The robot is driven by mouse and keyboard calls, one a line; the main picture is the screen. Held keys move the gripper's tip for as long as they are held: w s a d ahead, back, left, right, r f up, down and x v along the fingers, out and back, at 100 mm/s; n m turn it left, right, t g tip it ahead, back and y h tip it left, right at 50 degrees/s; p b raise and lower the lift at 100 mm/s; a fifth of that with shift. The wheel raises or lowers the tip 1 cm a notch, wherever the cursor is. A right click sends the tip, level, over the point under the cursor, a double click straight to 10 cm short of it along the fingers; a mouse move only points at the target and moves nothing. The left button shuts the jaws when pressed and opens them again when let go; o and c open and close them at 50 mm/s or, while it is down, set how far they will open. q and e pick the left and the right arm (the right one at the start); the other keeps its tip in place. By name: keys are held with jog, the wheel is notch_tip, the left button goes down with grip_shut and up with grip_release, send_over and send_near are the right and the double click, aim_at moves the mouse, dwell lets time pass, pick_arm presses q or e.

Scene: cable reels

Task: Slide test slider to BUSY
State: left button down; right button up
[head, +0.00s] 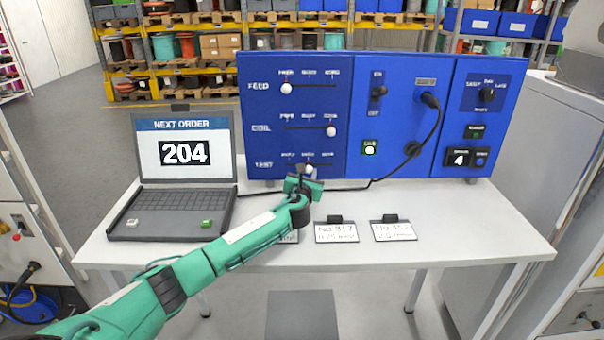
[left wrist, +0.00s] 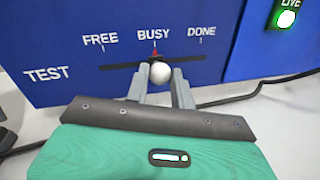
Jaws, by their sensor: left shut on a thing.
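The TEST slider's white knob (left wrist: 160,72) sits between the fingers of my left gripper (left wrist: 160,85) in the left wrist view. The knob is just below the BUSY label, near the middle of the dark TEST slot (left wrist: 190,61), with FREE to its left and DONE to its right. In the head view the knob (head: 309,168) shows at the bottom row of the blue panel (head: 295,110), with my left gripper (head: 306,182) shut on it. My right gripper is not in view.
The FEED knob (head: 286,88) is at the left of its slot, and the COIL knob (head: 330,131) is at the right. A laptop (head: 185,165) reads 204. A black cable (head: 395,172) runs along the panel's base.

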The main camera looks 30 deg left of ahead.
pick_arm(q)
jog(key=c, duration=1.2)
grip_release()
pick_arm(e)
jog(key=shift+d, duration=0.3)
pick_arm(q)
jog(key=shift+s, duration=0.1)
jog(key=b+v, duration=0.3)
jog(key=v, duration=1)
jog(key=shift+s+d+r, duration=0.1)
jog(key=shift+s+d, duration=0.1)
jog(key=shift+s, duration=0.1)
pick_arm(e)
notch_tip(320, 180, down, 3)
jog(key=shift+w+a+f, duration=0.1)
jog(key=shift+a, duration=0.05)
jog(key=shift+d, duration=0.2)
